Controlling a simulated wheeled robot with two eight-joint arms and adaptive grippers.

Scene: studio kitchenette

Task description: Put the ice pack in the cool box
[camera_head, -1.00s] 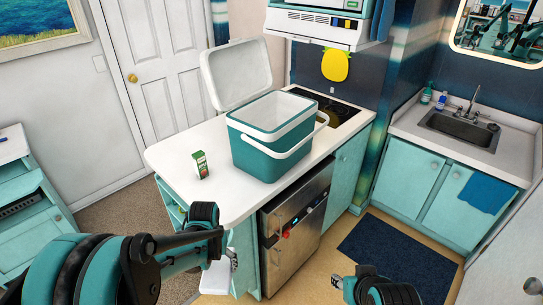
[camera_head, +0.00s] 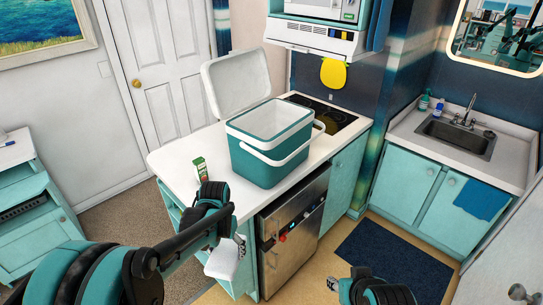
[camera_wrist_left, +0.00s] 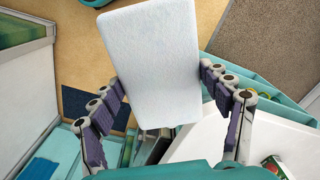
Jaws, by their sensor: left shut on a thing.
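The white ice pack (camera_wrist_left: 152,60) is held between the two fingers of my left gripper (camera_wrist_left: 161,80) in the left wrist view. In the head view the ice pack (camera_head: 223,263) hangs below the counter's front edge, in front of the cabinet, with my left gripper (camera_head: 236,243) shut on it. The teal and white cool box (camera_head: 262,165) stands on the counter, farther back and to the right of the ice pack. Its white lid (camera_head: 236,80) is raised, and the inside looks empty. My right gripper (camera_head: 334,284) is at the bottom edge; its fingers are unclear.
A small green carton (camera_head: 200,170) stands on the white counter (camera_head: 180,155), left of the cool box and close to my left arm. A dark hob (camera_head: 330,110) lies behind the box. A steel-fronted appliance (camera_head: 292,240) sits below the counter. A blue mat (camera_head: 395,252) lies on the floor.

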